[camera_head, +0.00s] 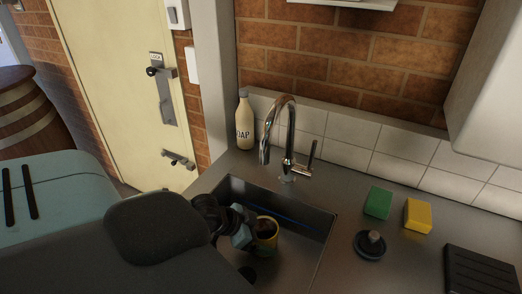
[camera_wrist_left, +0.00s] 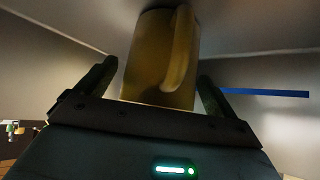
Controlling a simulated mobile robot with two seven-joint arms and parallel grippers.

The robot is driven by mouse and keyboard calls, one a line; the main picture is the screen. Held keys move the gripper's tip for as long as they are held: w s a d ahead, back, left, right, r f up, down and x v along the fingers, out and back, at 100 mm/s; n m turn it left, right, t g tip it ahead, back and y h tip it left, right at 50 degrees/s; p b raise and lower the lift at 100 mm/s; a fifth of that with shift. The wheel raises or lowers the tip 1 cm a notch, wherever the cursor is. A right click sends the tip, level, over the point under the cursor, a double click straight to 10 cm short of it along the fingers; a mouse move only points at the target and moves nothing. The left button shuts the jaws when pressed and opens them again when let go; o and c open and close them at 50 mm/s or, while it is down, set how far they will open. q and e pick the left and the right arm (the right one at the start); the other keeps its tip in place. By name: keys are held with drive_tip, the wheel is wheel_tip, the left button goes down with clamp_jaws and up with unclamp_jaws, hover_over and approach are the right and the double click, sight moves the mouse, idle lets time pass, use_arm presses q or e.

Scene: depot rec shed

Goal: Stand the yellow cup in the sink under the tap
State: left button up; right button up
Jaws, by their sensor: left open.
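The yellow cup (camera_head: 266,242) is inside the sink (camera_head: 317,240), close to the tap (camera_head: 289,140) and below its curved spout. Its dark opening faces up and it looks upright. My left gripper (camera_head: 240,228) reaches into the sink from the left, right beside the cup. In the left wrist view the cup (camera_wrist_left: 150,72) stands between the two open fingers (camera_wrist_left: 155,85), its handle facing the camera. Small gaps show at both sides, so the fingers do not grip it. The cup's base is partly hidden. My right gripper is not in view.
A soap bottle (camera_head: 245,121) stands behind the sink, left of the tap. A green sponge (camera_head: 378,202), a yellow sponge (camera_head: 418,215), a dark plug (camera_head: 370,244) and a black rack (camera_head: 481,275) lie on the right counter. The tap hangs close above the gripper; sink walls surround it.

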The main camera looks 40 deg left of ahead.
use_arm(q)
drive_tip(key=shift+r, duration=0.2)
drive_tip(key=p+v, duration=0.4)
drive_tip(key=v, duration=0.8)
drive_tip(key=shift+p, duration=0.35)
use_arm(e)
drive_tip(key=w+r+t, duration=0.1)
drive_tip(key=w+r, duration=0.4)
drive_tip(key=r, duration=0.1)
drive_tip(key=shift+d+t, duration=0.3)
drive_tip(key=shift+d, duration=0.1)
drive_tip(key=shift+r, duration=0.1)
